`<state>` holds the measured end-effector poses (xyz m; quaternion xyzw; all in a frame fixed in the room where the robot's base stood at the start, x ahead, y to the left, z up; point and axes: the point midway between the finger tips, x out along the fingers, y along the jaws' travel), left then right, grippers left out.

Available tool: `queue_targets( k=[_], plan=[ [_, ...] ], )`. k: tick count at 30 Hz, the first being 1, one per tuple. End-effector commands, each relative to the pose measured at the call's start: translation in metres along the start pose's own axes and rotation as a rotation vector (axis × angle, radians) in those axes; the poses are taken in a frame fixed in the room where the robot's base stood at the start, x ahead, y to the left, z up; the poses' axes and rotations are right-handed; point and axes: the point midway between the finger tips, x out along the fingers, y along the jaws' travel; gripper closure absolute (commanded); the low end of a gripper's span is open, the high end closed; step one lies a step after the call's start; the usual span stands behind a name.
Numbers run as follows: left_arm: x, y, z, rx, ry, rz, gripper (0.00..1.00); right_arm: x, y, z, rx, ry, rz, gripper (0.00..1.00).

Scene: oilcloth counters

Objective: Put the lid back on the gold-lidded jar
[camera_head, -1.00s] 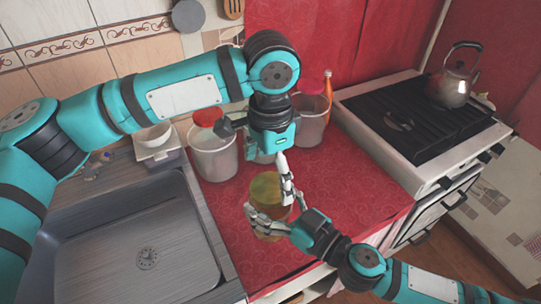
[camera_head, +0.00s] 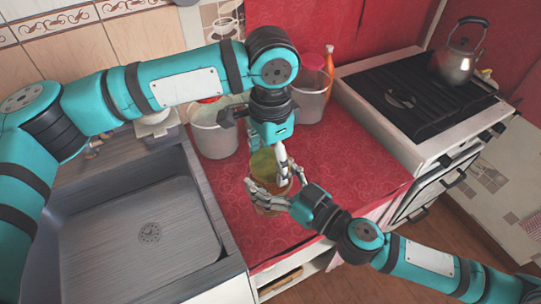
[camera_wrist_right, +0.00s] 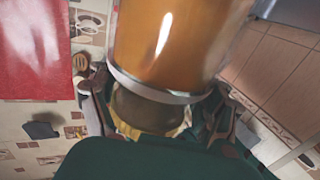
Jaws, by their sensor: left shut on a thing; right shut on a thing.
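The jar (camera_head: 262,208) is amber and upright over the front of the red counter. Its body also shows large in the right wrist view (camera_wrist_right: 178,45). My right gripper (camera_head: 270,197) is shut around the jar's side. A gold-green round top, which looks like the lid (camera_head: 262,160), is at the jar's upper end. My left gripper (camera_head: 282,172) points down from above with its fingers against the right side of that top, shut on it. The fingers hide part of the rim, so I cannot tell whether the lid is seated or level.
A clear canister (camera_head: 214,138) stands left of my left gripper, and another (camera_head: 312,100) behind it, near an orange bottle (camera_head: 329,62). The sink (camera_head: 130,220) is left, the stove (camera_head: 410,100) with a kettle (camera_head: 457,62) right. The red counter (camera_head: 345,160) is clear right of the jar.

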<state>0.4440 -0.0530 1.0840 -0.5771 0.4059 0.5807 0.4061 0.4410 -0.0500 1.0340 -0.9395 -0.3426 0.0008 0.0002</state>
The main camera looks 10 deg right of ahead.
Motion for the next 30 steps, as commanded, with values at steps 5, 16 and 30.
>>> queue_targets(
  k=[5,16,30],
  plan=[
    [0.0,-0.001,0.0,0.013,0.0,-0.001,0.64,0.0,-0.001,-0.003,-0.002,0.006,-0.002,1.0],
    [0.0,-0.001,0.0,0.022,-0.001,-0.002,0.0,0.0,-0.001,-0.003,-0.002,0.006,-0.002,1.0],
    [-0.02,-0.001,-0.001,0.022,0.002,-0.003,0.0,0.0,0.0,-0.003,-0.002,0.006,-0.001,1.0]
  ],
)
